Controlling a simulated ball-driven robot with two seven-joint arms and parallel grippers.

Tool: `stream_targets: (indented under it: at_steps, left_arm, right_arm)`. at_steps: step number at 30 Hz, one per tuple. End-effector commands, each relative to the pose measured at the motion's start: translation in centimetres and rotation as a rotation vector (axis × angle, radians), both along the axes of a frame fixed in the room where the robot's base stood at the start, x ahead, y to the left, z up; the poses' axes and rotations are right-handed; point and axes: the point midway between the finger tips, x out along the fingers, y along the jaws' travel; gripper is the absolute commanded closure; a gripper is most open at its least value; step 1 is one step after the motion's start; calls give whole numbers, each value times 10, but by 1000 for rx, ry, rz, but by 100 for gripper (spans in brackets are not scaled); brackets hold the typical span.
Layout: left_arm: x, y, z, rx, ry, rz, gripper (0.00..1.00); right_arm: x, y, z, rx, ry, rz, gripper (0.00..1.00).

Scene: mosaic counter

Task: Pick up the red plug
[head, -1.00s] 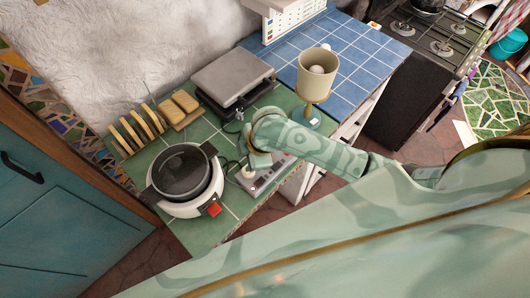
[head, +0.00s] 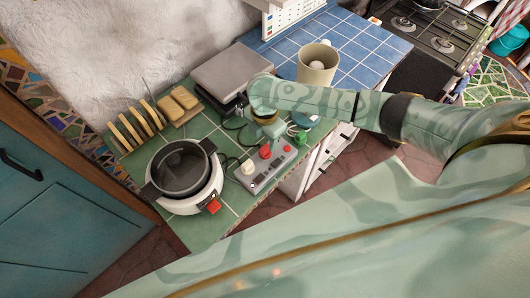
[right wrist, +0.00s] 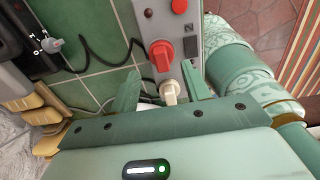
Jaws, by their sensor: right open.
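The red plug (head: 265,151) sits on the grey power strip (head: 262,175), beside a cream plug (head: 248,168). My right gripper (head: 272,130) is above and behind the strip, its fingertips mostly hidden by the hand. In the right wrist view, the red plug (right wrist: 160,55) stands just beyond the open fingers (right wrist: 162,78). The cream plug (right wrist: 170,92) shows between the fingers, but I cannot tell whether they touch it. The right gripper holds nothing I can see. My left gripper is not in view.
A white cooker with a dark pot (head: 182,168) stands left of the strip. Dark cables lie near the strip. A small red button (right wrist: 179,6) is farther along it.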

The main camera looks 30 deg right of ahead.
Motion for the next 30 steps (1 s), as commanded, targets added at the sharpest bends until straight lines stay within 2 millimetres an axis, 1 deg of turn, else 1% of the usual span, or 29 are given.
stream_targets:
  at_steps: [4,9,12,15,20,24,30]
  left_arm:
    - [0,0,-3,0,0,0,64]
    - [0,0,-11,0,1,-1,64]
    - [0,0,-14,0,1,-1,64]
    - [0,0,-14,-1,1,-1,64]
    - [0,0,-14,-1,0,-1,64]
    - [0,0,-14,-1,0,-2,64]
    - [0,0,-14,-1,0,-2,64]
  right_arm:
    - [-1,0,-13,1,1,0,53]
    - [-3,0,-42,0,1,-2,53]
    - [-3,0,-53,0,-1,-1,53]
    - [-2,0,-56,-2,-2,0,53]
    - [-2,0,-55,-1,-3,0,53]
    - [-2,0,-55,0,-2,0,87]
    - [-2,0,-55,0,-2,0,87]
